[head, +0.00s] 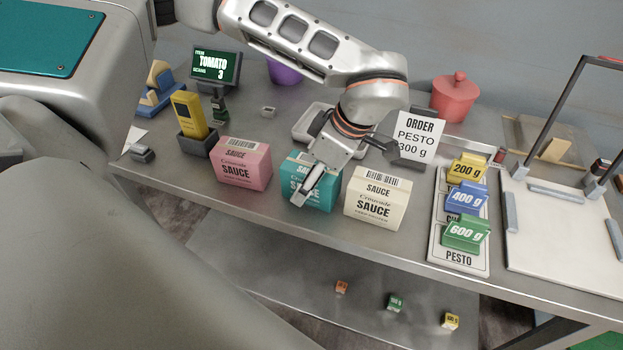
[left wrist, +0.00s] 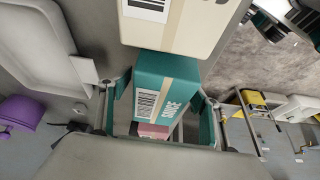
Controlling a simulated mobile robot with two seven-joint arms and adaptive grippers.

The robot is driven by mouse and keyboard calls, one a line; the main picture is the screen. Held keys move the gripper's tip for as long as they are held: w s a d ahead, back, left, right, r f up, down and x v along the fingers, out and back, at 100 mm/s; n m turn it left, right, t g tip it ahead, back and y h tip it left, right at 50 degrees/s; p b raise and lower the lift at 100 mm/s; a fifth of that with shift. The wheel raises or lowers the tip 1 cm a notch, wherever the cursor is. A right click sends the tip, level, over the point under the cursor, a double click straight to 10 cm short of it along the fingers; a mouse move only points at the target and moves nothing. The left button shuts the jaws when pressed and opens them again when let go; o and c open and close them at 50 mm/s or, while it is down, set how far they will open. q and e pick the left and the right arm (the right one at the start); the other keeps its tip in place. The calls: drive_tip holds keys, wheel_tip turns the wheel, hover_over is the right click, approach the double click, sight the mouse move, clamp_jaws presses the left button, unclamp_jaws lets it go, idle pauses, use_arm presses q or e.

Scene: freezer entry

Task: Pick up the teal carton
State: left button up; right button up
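The teal carton (head: 317,201) stands on the metal counter between a pink carton (head: 241,164) and a cream carton (head: 376,199). My left gripper (head: 316,165) is over the teal carton in the head view and covers part of it. In the left wrist view, the teal carton (left wrist: 165,85) lies between the two spread fingers of the left gripper (left wrist: 161,115). One finger is on the counter's front side, the other on its back side. Small gaps show beside the carton, so the gripper looks open around it. My right gripper is not in view.
The pink and cream cartons stand close on either side. A pale tray (head: 303,127) and an order sign (head: 417,138) stand behind. Weight-label blocks (head: 467,197) and a white framed board (head: 560,225) are to the right. Small cubes (head: 395,302) lie on the lower shelf.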

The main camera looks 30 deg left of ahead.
use_arm(q)
drive_tip(key=c, duration=1.2)
drive_tip(key=shift+r, duration=0.1)
